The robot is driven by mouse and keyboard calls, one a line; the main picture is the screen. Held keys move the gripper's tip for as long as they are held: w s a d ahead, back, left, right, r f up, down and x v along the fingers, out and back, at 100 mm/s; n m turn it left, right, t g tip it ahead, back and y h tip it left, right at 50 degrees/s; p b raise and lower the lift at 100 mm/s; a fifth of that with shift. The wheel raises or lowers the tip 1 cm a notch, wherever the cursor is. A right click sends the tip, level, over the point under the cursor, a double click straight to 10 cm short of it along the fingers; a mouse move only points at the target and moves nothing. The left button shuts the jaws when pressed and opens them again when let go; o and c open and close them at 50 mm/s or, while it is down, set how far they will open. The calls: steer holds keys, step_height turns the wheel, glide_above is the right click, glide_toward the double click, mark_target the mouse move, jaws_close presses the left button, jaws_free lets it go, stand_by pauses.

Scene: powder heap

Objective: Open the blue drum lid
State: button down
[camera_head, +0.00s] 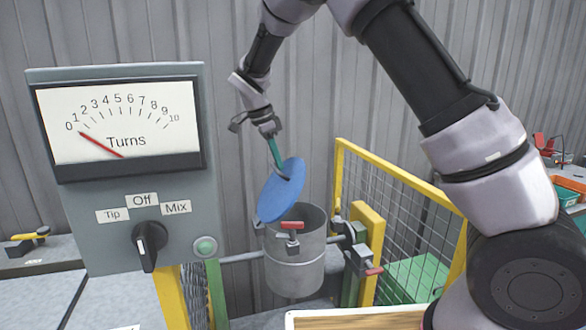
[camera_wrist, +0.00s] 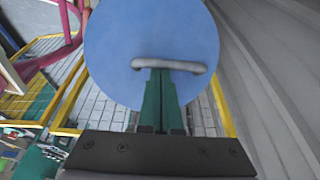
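The blue lid (camera_head: 281,190) is a round disc, tilted steeply above the left part of the grey metal drum (camera_head: 295,268). The drum's mouth shows open to the right of the lid. My gripper (camera_head: 280,164) is at the lid's handle. In the wrist view the lid (camera_wrist: 150,35) fills the upper middle, and its grey bar handle (camera_wrist: 170,65) lies across the green fingers of my gripper (camera_wrist: 168,72), which are close together on it. Whether the lid's lower edge touches the drum rim cannot be told. A red-handled clamp (camera_head: 291,226) sits at the drum's front rim.
A control box with a "Turns" dial (camera_head: 125,125) and a Tip/Off/Mix knob (camera_head: 148,240) stands at the left front. A yellow mesh guard (camera_head: 400,180) stands right of the drum. A corrugated wall (camera_head: 225,50) is behind. A wood-topped surface (camera_head: 355,320) is at the bottom.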

steer(key=s+a+h, duration=0.3)
steer(key=a, duration=0.9)
steer(key=shift+s+a+r+t, duration=0.15)
steer(key=shift+s+a+t, duration=0.15)
steer(key=shift+t, duration=0.1)
